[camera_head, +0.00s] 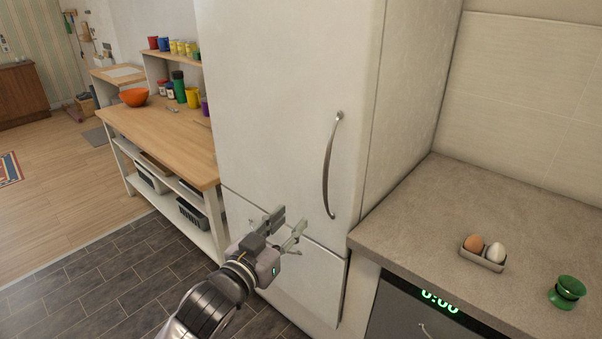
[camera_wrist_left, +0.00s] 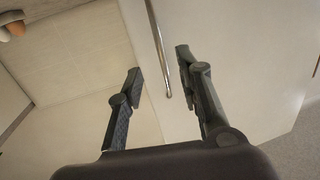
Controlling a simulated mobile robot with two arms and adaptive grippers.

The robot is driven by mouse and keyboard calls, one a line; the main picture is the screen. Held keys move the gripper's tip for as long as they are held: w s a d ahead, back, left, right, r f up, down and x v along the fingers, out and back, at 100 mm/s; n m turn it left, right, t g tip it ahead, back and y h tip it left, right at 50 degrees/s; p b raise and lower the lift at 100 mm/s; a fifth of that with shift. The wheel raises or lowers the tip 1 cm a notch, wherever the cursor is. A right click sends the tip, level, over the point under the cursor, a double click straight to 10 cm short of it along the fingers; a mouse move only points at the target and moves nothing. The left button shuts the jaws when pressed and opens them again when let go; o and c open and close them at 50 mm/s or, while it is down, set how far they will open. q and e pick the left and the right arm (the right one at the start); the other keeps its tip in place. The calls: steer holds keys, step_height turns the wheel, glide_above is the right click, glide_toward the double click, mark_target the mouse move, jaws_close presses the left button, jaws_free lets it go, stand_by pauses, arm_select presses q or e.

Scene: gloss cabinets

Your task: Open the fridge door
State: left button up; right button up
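The white fridge stands in the middle of the head view, and its upper door (camera_head: 270,95) looks closed. A curved metal handle (camera_head: 329,165) runs upright along the door's right side. My left gripper (camera_head: 287,221) is open and empty, low in front of the door, left of and below the handle in the picture. In the left wrist view the handle (camera_wrist_left: 158,50) shows beyond the open fingers of my left gripper (camera_wrist_left: 158,64), its end lying between the fingertips in the picture. I see no contact with it. My right gripper is in neither view.
A grey counter (camera_head: 420,225) stands right of the fridge, with an egg holder (camera_head: 483,260) and a green cup (camera_head: 566,292) on it. An appliance with a lit clock (camera_head: 440,302) sits below. A wooden-topped shelf unit (camera_head: 165,130) stands to the left. The dark tiled floor in front is clear.

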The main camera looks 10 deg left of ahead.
mark_target(325, 178)
arm_select(q)
steer(key=r+x, duration=0.1)
steer(key=x, duration=0.4)
steer(key=p+x, duration=0.1)
steer(key=x, duration=0.5)
steer(key=r+p+x, duration=0.1)
steer(key=x, duration=0.4)
steer(key=shift+w+d+r, duration=0.25)
steer(key=shift+d+r, duration=0.05)
steer(key=shift+r, duration=0.05)
steer(key=shift+c, duration=0.2)
jaws_close()
